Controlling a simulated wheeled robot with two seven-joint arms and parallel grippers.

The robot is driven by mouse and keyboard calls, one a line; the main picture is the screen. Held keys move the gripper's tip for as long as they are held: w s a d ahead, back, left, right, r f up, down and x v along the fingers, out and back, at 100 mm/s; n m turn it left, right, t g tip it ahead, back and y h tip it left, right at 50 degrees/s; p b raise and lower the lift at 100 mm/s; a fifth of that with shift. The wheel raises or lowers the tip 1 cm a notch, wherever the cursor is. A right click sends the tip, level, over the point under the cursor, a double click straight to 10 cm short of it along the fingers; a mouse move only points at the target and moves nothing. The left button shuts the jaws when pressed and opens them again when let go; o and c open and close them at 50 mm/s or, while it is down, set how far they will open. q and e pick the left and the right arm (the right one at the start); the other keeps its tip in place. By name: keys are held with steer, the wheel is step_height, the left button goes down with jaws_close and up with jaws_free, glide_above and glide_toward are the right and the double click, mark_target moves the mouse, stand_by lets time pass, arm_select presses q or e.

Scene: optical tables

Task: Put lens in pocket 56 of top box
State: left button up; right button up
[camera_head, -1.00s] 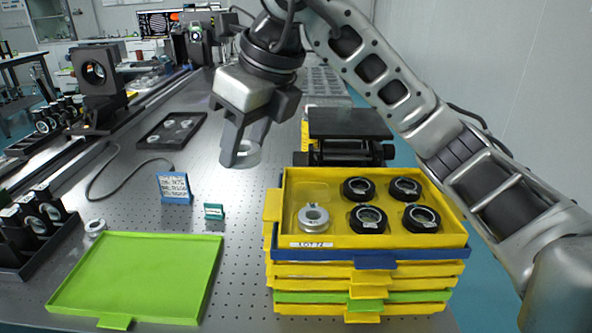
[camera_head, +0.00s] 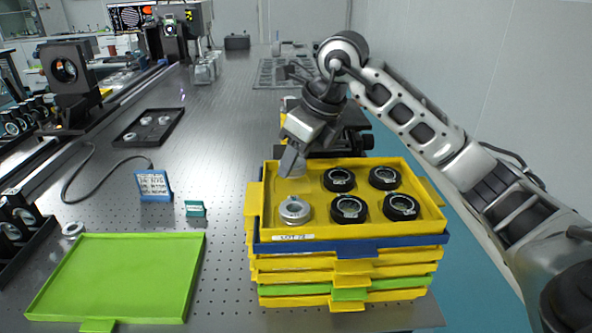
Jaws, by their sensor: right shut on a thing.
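The top box (camera_head: 375,230) is a yellow tray at the top of a stack of trays, right of centre in the head view. It holds several black-ringed lenses and one silver ring (camera_head: 295,210) at its front left. My right gripper (camera_head: 292,165) is shut over the tray's back left corner. A pale, clear lens (camera_head: 296,171) shows at its fingertips, partly hidden by the fingers. I cannot tell whether the lens touches the tray floor. Pocket numbers are not readable. My left gripper is not in view.
Blue, yellow and green trays form the stack beneath. A green tray (camera_head: 118,277) lies empty at the left. A blue-framed sign (camera_head: 154,185) and small green sign (camera_head: 195,208) stand between. A black tray (camera_head: 149,126) with rings lies farther back.

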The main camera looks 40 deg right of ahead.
mark_target(299, 165)
steer(key=shift+f, duration=1.5)
steer(key=o, duration=1)
steer(key=shift+f, duration=0.1)
steer(key=shift+s+r, duration=0.1)
steer(key=shift+r, duration=0.25)
steer(key=v, duration=1.1)
steer(key=shift+r, duration=0.25)
